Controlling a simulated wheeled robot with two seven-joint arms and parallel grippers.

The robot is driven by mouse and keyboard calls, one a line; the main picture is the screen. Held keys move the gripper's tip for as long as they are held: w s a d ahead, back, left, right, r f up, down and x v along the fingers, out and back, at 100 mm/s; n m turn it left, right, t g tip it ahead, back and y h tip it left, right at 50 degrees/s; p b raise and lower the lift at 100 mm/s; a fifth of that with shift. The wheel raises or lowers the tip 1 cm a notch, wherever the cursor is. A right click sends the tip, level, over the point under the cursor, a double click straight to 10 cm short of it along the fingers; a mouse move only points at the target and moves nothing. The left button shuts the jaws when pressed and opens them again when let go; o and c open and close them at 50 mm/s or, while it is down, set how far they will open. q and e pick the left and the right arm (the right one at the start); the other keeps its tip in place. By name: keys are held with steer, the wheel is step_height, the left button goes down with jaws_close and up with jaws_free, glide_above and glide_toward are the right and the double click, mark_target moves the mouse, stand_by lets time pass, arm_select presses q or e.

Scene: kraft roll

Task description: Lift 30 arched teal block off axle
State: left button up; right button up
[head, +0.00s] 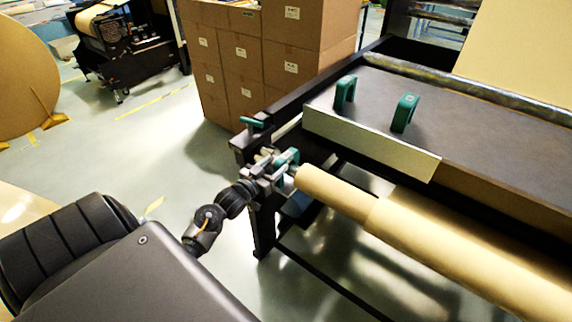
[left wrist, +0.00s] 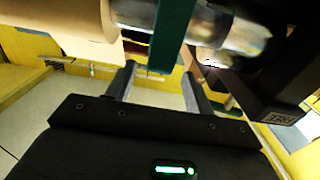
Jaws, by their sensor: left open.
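The teal block (head: 289,157) sits on the metal axle at the left end of the kraft roll (head: 420,225). In the left wrist view, the teal block (left wrist: 173,35) is an upright band in front of the shiny axle (left wrist: 225,35), with the roll's end (left wrist: 75,22) to its left. My left gripper (head: 277,168) is at the block in the head view and partly hides it. In the left wrist view, the open fingers of my left gripper (left wrist: 157,80) point at the block, one on either side of its line; I cannot tell whether they touch it. My right gripper is out of view.
Two teal arches (head: 345,92) (head: 405,112) stand on the machine's grey top (head: 470,115). A teal-topped part (head: 257,123) is on the dark frame's corner. Stacked cartons (head: 240,60) stand behind. Open floor (head: 150,150) lies left of the frame.

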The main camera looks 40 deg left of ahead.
mark_target(284, 157)
arm_select(q)
steer(key=shift+w+r, duration=0.15)
steer(key=shift+w, duration=0.05)
steer(key=w+p, duration=0.1)
steer(key=w, duration=0.3)
steer(key=shift+w+p, duration=0.4)
steer(key=c, duration=1.1)
steer(key=shift+c, duration=0.2)
